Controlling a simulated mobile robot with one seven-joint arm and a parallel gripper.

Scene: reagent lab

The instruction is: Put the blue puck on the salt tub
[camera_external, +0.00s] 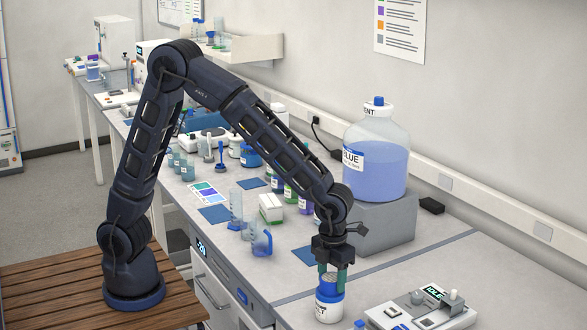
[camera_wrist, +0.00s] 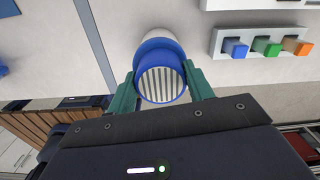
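The salt tub (camera_external: 328,311) is white with a blue lid and a partly hidden label. It stands upright on the bench near the front edge, under my gripper (camera_external: 333,278). In the wrist view, the blue puck (camera_wrist: 161,85) shows a blue rim around a pale striped face. It sits between the two green fingers of my gripper (camera_wrist: 162,88), which press against its sides. The tub's white body (camera_wrist: 150,36) shows just beyond the puck. The puck is directly over the lid, but I cannot tell whether they touch.
A large bottle of blue liquid (camera_external: 376,165) stands on a grey block (camera_external: 392,222) behind. Several small bottles and cylinders crowd the bench to the left.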

